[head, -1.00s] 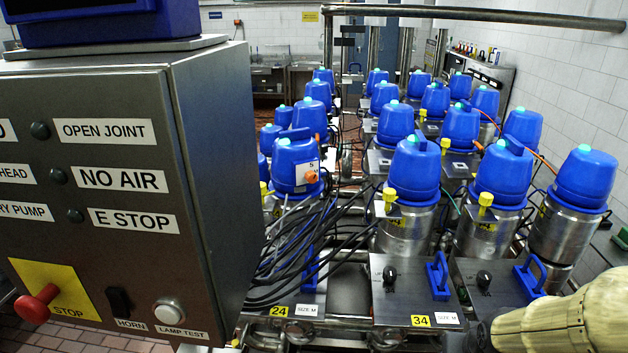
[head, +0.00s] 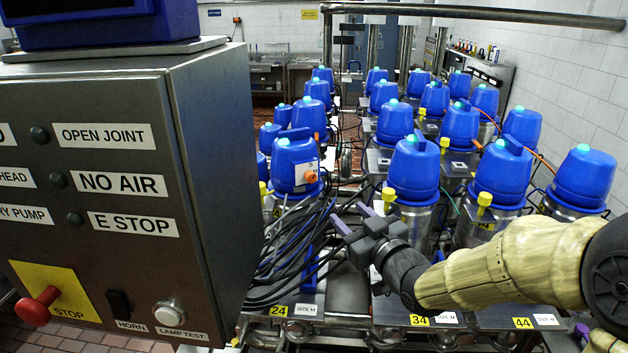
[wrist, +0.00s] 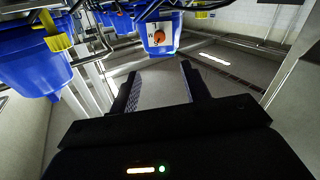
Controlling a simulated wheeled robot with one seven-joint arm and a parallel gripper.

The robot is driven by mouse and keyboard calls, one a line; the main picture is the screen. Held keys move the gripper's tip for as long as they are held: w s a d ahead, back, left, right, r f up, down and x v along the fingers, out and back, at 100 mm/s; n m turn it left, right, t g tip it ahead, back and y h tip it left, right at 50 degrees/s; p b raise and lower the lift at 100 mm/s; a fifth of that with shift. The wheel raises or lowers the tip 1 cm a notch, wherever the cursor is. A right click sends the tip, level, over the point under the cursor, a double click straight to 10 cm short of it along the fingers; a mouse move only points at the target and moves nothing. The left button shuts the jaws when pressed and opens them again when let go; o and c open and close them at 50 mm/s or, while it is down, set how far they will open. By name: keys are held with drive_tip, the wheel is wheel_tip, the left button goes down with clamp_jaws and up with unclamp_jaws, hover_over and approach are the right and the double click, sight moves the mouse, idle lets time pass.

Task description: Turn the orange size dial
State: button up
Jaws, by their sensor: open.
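The orange size dial (head: 310,177) sits on a white plate on the front of a blue valve head (head: 292,150) in the row behind the number 24. My gripper (head: 352,217) is open and empty, to the right of the dial and lower in the head view, apart from it. In the wrist view an orange dial on a white plate (wrist: 158,36) shows ahead of the open fingers (wrist: 159,82), near the top. A second, smaller orange spot (wrist: 120,13) shows farther back there.
Black cables (head: 295,250) hang below and left of my gripper. A grey control box (head: 210,180) stands close on the left. Several blue valve heads with yellow fittings stand right of the dial, the nearest (head: 414,168) close behind my gripper.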

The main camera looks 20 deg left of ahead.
sight(313, 179)
drive_tip(key=p+x, duration=0.8)
drive_tip(key=x, duration=0.8)
drive_tip(key=shift+w+a, duration=0.15)
drive_tip(key=shift+w, duration=0.1)
drive_tip(key=shift+w+a+f, duration=0.1)
drive_tip(key=shift+w+a, duration=0.2)
drive_tip(key=c, duration=1)
